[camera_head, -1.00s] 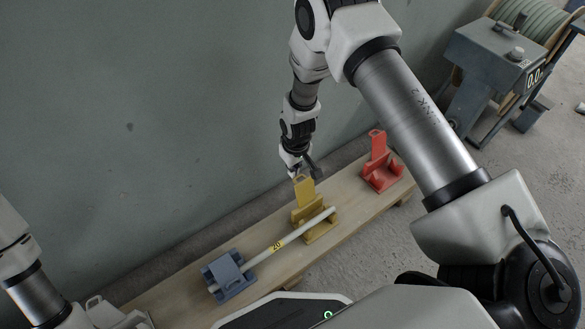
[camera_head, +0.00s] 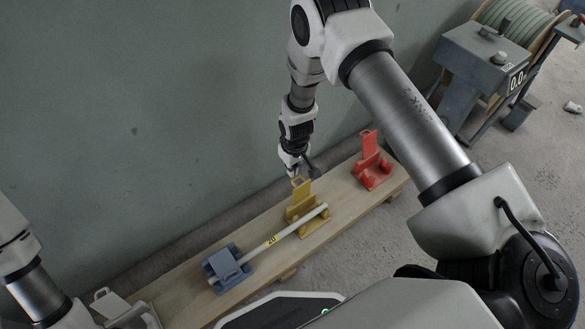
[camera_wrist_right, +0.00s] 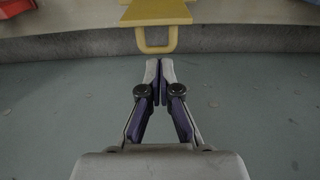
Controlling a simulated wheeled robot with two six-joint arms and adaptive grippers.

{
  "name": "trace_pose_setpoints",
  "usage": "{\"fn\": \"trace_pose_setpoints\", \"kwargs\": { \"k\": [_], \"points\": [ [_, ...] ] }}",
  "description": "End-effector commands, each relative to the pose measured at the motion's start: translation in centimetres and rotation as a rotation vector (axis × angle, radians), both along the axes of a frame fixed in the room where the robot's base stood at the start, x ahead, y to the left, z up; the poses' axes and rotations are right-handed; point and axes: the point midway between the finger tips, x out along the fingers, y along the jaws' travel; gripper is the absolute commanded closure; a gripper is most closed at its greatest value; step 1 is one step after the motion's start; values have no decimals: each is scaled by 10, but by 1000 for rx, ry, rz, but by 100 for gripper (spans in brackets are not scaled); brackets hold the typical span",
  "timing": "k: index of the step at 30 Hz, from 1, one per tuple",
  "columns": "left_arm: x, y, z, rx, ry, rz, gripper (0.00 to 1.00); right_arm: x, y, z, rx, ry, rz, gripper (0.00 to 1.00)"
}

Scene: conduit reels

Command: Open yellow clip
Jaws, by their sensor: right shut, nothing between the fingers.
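The yellow clip (camera_head: 303,213) stands on the wooden plank with its flap raised upright and a handle loop at the top. The loop also shows in the right wrist view (camera_wrist_right: 157,38), ahead of the fingertips. A pale conduit (camera_head: 290,230) marked 20 lies across the yellow clip's base and runs to the blue clip (camera_head: 226,268), whose flap is down over it. My right gripper (camera_head: 295,173) is shut and empty, just behind the yellow loop and apart from it. In the wrist view its fingertips (camera_wrist_right: 159,62) meet. My left arm shows at the left edge; its fingers are not visible.
A red clip (camera_head: 372,165) stands with its flap up farther right on the plank (camera_head: 255,218). A wall (camera_head: 150,110) rises close behind. A reel machine (camera_head: 485,65) with a green coil stands at the upper right. A pale grey clip (camera_head: 110,303) sits at the lower left.

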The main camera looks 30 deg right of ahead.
Motion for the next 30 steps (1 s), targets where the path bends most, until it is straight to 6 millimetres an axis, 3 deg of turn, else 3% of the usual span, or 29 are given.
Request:
{"fn": "trace_pose_setpoints", "kwargs": {
  "k": [8,18,21,30],
  "points": [
    [0,0,3,0,0,0,0,0,0,17,0,-2,0,100],
    [0,0,3,0,0,0,0,-6,-1,99,1,-4,-1,100],
    [0,0,3,0,0,0,0,-8,-1,115,0,-2,0,100],
    [0,0,3,0,0,0,0,-9,-1,123,0,0,0,100]
  ]
}}
